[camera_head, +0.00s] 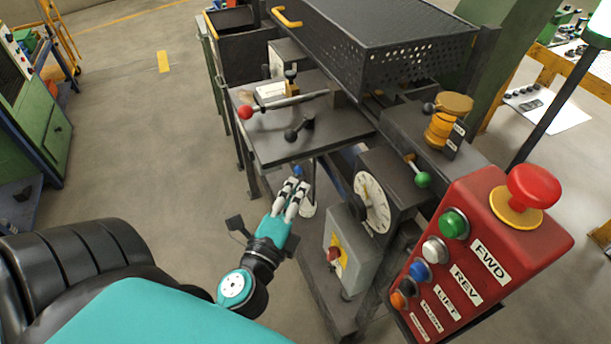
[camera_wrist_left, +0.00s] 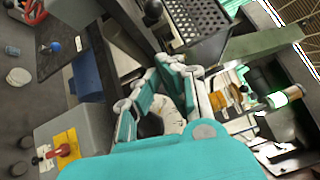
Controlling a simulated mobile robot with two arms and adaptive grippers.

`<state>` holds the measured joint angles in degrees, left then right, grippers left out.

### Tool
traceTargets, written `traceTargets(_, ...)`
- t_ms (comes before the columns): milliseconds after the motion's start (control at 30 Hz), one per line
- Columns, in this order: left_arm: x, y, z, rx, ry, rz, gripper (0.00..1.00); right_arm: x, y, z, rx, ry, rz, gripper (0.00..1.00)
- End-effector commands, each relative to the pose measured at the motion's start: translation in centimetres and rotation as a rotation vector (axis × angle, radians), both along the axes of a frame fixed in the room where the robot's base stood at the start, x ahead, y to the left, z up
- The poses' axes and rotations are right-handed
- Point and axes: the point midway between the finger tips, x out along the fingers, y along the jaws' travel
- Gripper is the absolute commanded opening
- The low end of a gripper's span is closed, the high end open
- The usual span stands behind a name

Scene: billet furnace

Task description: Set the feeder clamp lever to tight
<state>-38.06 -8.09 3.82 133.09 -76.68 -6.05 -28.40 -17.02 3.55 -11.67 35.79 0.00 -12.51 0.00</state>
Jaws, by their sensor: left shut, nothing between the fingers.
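Several knobbed levers show in the head view, and none carries a label I can read as the feeder clamp. A long lever with a red ball knob (camera_head: 245,112) and a short lever with a black knob (camera_head: 290,134) are on the dark metal table (camera_head: 270,156). A green ball knob (camera_head: 423,180) is beside the dial box, and a black knob (camera_head: 428,107) is near orange discs. My left gripper (camera_head: 291,194) is shut and empty, in front of and below the table edge, apart from these levers. Its fingers also show in the left wrist view (camera_wrist_left: 165,90).
A red button box (camera_head: 480,255) stands at the right front. A white dial (camera_head: 373,203) and a grey switch box (camera_head: 350,250) are right of my gripper. A perforated hood (camera_head: 400,50) rises behind the table. The floor (camera_head: 150,150) at left is clear.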

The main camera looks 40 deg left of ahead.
Motion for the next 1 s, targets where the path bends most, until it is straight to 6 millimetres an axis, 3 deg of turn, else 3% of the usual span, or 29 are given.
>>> traceTargets(33, -0.8, -0.1, -0.6, -0.002, 0.002, 0.001, 0.00, 0.1, 0.1, -1.0, 0.001, -0.002, 0.001, 0.87)
traceTargets(200, -2.0, -0.3, -0.3, 0.001, 0.001, 0.000, 0.00, -0.1, -1.1, -1.7, -0.013, 0.001, 0.005, 0.87)
traceTargets(400, -2.2, -0.3, 0.0, 0.001, -0.001, 0.000, 0.00, -0.3, -2.2, -1.7, -0.026, 0.007, 0.003, 0.87)
traceTargets(667, -2.1, -0.4, -0.7, -0.014, 0.008, -0.004, 0.00, -0.5, -2.2, -1.7, -0.027, 0.010, 0.002, 0.87)
traceTargets(767, -1.6, -1.0, -3.2, -0.076, 0.038, -0.018, 0.00, -0.5, -2.1, -1.7, -0.026, 0.010, 0.002, 0.87)
traceTargets(833, -1.1, -1.7, -6.4, -0.154, 0.079, -0.033, 0.00, -0.5, -1.9, -1.7, -0.024, 0.010, 0.001, 0.87)
traceTargets(1000, -0.9, -4.4, -17.7, -0.431, 0.237, -0.053, 0.00, -0.6, -1.2, -1.7, -0.016, 0.011, -0.001, 0.87)
